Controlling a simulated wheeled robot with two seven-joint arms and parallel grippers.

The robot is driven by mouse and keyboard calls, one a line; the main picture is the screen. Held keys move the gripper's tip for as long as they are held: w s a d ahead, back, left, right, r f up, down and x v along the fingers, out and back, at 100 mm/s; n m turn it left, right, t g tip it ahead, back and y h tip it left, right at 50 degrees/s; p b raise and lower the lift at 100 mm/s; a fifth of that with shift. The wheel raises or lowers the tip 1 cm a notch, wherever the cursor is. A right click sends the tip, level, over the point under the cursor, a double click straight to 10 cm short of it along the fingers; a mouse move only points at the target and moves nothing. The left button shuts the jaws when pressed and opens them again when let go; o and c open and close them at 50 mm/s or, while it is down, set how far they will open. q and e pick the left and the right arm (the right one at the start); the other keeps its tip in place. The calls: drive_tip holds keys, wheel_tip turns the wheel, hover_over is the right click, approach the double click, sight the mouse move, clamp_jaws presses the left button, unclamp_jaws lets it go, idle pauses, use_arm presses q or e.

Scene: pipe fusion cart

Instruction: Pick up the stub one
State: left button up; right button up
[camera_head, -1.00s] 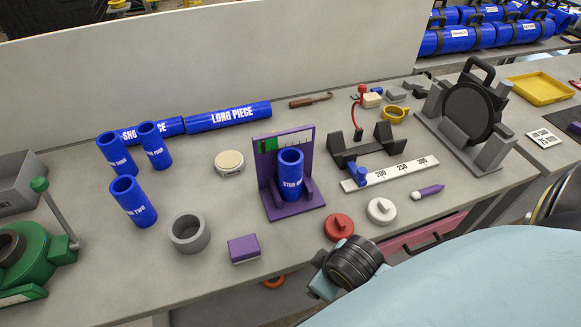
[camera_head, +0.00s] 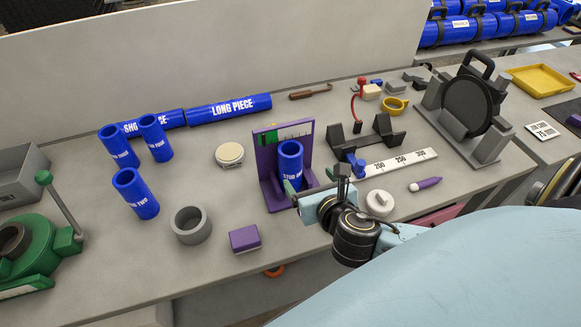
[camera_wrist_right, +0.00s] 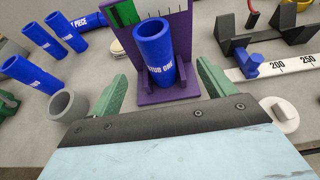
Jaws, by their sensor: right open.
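The blue tube labelled stub one (camera_head: 290,168) stands upright on the purple stand (camera_head: 270,148), in front of its back plate. It also shows in the wrist view (camera_wrist_right: 154,55). My right gripper (camera_head: 316,182) is open just in front of the stand. In the wrist view its two green fingers (camera_wrist_right: 162,90) are spread to either side of the tube's lower part, with nothing held between them. The tube appears just beyond the fingertips. The lower right of the stand is partly hidden by the gripper. My left gripper is not in view.
Several blue stubs (camera_head: 135,193) stand at left. The long piece (camera_head: 228,110) lies behind. A grey ring (camera_head: 190,225) and a purple block (camera_head: 244,239) sit left of the gripper. A white ruler (camera_head: 395,164) and a white knobbed disc (camera_head: 379,202) are at right.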

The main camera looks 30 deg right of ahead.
sight(297, 164)
drive_tip(key=x, duration=0.7)
drive_tip(key=shift+a+x, duration=0.2)
drive_tip(key=shift+x, duration=1.15)
drive_tip(key=shift+a+x, duration=0.2)
drive_tip(key=shift+x, duration=1.15)
drive_tip(key=shift+w+r, duration=0.15)
drive_tip(key=c, duration=1.2)
